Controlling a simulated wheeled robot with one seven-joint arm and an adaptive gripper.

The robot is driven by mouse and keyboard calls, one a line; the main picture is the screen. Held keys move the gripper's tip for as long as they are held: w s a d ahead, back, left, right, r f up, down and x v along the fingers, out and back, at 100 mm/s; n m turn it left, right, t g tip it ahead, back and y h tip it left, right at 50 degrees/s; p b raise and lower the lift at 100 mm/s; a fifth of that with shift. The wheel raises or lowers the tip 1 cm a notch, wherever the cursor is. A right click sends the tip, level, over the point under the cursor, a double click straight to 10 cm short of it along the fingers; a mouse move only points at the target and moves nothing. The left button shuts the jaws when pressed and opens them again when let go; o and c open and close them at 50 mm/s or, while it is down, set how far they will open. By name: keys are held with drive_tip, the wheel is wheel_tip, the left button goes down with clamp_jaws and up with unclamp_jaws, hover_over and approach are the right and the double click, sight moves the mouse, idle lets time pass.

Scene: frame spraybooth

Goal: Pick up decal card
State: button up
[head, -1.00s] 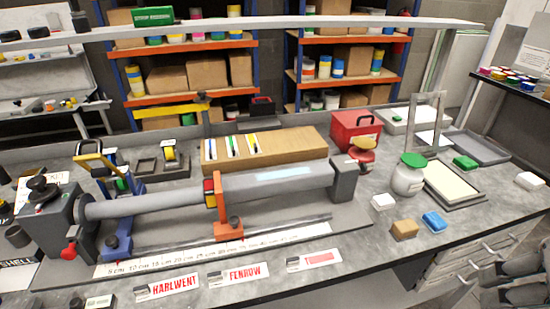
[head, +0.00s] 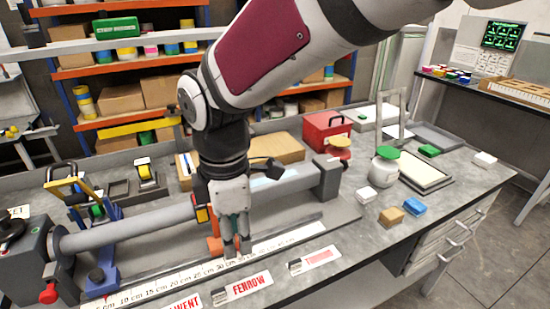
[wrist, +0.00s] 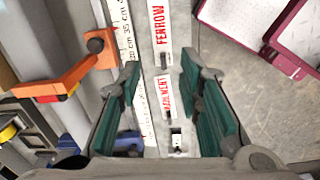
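Several white decal cards lie along the front of the grey bench. One with red FENROW lettering (head: 247,286) is at front centre, and it also shows in the wrist view (wrist: 159,28). Another, partly cut off by the lower edge, ends in WENT (head: 183,303); it lies between the fingers in the wrist view (wrist: 167,100). A third card with a red bar (head: 316,257) lies to the right. My gripper (head: 236,246) points down above the ruler strip, behind the FENROW card. In the wrist view my gripper (wrist: 161,78) is open, with teal pads apart and nothing held.
A ruler strip (head: 275,242) and a long grey tube (head: 130,228) with an orange bracket (wrist: 70,80) lie beside the cards. White, tan and blue blocks (head: 414,206) and a green-lidded jar (head: 385,170) stand to the right. The bench's front edge is close to the cards.

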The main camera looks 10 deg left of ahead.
drive_tip(key=a+f+n, duration=0.1)
drive_tip(key=a+f, duration=0.1)
hover_over(225, 289)
drive_tip(key=w, duration=0.1)
drive_tip(key=f, duration=0.6)
drive_tip(key=shift+d+f, duration=0.3)
drive_tip(key=shift+d, duration=0.05)
drive_tip(key=shift+f, duration=0.6)
drive_tip(key=shift+s+a+f, duration=0.15)
drive_tip(key=shift+f, duration=0.75)
drive_tip(key=shift+s+a+f, duration=0.1)
drive_tip(key=shift+a+f, duration=0.05)
drive_tip(key=shift+f, duration=0.7)
drive_tip(key=shift+s+a+f, duration=0.15)
drive_tip(key=shift+f, duration=0.75)
clamp_jaws()
